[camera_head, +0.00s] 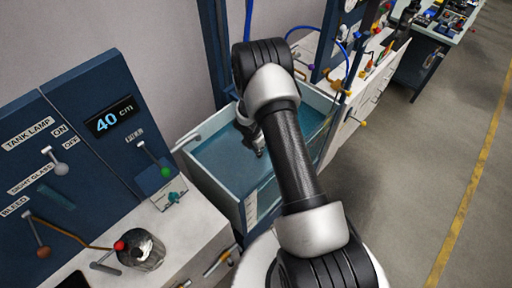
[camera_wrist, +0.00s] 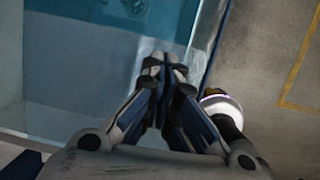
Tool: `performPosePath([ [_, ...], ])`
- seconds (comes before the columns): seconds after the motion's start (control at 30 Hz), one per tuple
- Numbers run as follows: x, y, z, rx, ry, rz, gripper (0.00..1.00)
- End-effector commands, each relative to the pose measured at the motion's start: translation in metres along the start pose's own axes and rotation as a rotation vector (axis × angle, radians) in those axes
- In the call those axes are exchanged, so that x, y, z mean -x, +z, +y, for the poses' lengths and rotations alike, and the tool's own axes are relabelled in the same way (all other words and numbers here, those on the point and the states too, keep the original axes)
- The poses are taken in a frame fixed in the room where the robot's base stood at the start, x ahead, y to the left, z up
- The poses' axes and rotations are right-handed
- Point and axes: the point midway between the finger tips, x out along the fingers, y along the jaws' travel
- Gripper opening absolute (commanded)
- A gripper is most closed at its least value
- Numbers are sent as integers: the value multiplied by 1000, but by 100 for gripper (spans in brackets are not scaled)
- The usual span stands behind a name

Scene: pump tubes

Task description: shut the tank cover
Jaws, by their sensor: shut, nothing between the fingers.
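The tank (camera_head: 225,183) is an open-topped pale box with blue-green water in it, in the middle of the head view. Its water (camera_head: 225,160) shows from above, and my arm hides part of the tank. I cannot make out a separate cover for certain. My gripper (camera_wrist: 163,65) is shut and empty in the wrist view, with the tank wall and water beyond its fingertips. In the head view only a small part of my gripper (camera_head: 257,149) shows, over the tank, mostly hidden behind my arm. I cannot tell whether it touches the tank.
A blue control panel (camera_head: 75,150) with levers and a "40 cm" display stands at the left. A bench with valves (camera_head: 368,70) is behind right. The grey floor at right is clear.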

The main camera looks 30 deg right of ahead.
Motion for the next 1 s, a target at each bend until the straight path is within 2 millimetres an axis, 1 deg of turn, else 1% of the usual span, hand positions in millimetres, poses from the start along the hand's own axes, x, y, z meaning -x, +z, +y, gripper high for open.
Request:
performPosePath([
  [0.03,-7,-1,0,0,0,0,0],
  [0.1,-12,-1,0,0,0,0,0],
  [0.4,-20,-2,-1,0,0,0,0],
  [0.87,-19,-2,0,0,0,0,0],
  [0.97,-12,-2,1,0,1,-1,0],
  [1.0,-6,-2,2,0,1,-1,0],
])
